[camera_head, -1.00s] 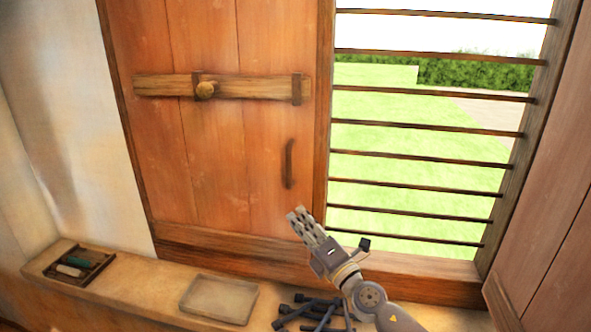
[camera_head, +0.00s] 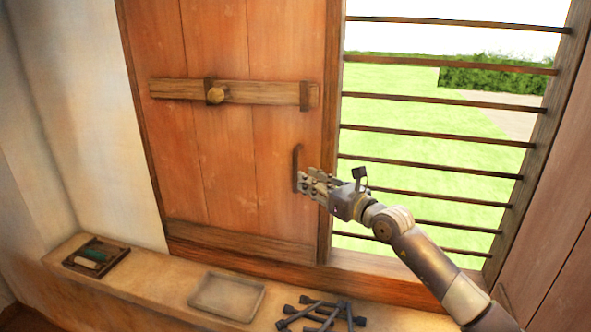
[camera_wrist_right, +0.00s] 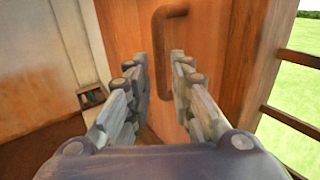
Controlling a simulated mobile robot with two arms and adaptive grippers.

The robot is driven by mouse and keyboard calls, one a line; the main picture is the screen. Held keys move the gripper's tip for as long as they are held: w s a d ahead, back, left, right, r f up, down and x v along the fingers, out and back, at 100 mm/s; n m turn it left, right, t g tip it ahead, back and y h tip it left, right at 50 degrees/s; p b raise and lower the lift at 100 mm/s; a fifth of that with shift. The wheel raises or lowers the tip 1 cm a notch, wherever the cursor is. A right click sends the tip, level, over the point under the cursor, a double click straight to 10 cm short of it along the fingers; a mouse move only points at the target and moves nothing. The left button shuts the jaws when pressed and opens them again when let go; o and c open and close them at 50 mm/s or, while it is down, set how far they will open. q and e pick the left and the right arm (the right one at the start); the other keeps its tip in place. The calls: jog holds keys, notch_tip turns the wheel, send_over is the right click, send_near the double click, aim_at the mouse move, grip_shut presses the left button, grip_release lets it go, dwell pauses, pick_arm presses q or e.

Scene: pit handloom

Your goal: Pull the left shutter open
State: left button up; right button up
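The left shutter (camera_head: 225,150) is a reddish wooden panel, shut over the left part of the window. Its dark vertical handle (camera_head: 297,160) is near its right edge. A wooden bar (camera_head: 260,93) with a round knob crosses the shutter higher up. My right gripper (camera_head: 303,182) is at the lower part of the handle. In the right wrist view the fingers (camera_wrist_right: 160,75) are apart, with the handle (camera_wrist_right: 158,45) ahead between their tips; I cannot tell whether they touch it. My left gripper is out of view.
Horizontal window bars (camera_head: 440,139) span the opening to the right of the shutter. The ledge below holds a dark tray with spools (camera_head: 97,256), an empty shallow tray (camera_head: 228,296) and several dark pegs (camera_head: 318,314). Another wooden panel (camera_head: 545,220) stands at the far right.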

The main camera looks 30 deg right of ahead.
aim_at(296, 187)
jog(key=shift+w+a+p, duration=0.2)
jog(key=shift+w+p, duration=0.25)
jog(key=shift+w, duration=1.15)
jog(key=shift+w+a+p, duration=0.15)
jog(key=shift+w+p, duration=0.25)
jog(key=shift+w, duration=1.2)
grip_shut()
